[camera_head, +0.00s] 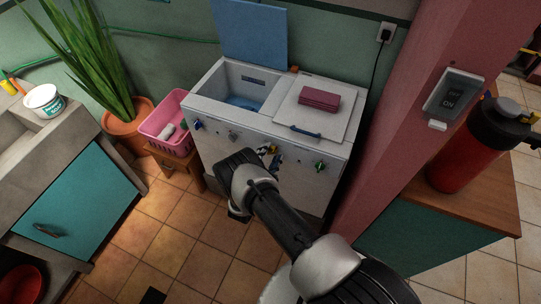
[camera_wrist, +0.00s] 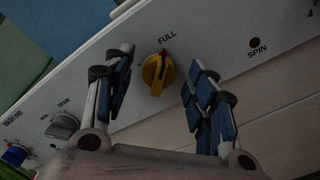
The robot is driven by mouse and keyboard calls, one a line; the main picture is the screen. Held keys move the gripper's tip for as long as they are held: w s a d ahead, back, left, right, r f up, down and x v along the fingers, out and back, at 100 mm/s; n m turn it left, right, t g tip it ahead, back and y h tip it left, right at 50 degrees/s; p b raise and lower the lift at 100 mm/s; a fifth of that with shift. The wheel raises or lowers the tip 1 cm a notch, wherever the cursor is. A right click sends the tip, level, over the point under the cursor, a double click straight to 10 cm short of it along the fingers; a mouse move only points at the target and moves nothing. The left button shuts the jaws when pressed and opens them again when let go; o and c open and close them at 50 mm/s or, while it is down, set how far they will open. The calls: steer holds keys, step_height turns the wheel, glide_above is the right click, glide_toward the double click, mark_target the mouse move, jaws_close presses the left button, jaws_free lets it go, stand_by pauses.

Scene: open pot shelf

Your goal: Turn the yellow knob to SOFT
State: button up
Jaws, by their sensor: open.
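The yellow knob (camera_wrist: 157,74) sits on the white washer panel in the wrist view. A small red mark shows at its top, just below the printed word FULL. My gripper (camera_wrist: 157,64) is open, with one blue-padded finger on each side of the knob and a visible gap on both sides. No SOFT label is readable in either view. In the head view my gripper (camera_head: 270,156) is at the front panel of the white twin-tub washer (camera_head: 223,161) and largely hides the yellow knob.
In the head view a green knob (camera_head: 320,167) is right of my gripper. A pink basket (camera_head: 165,124) stands left of the washer.

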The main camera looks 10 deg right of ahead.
steer(key=shift+w+d, duration=0.15)
steer(key=shift+w, duration=0.05)
steer(key=shift+c, duration=0.6)
steer(key=c, duration=0.9)
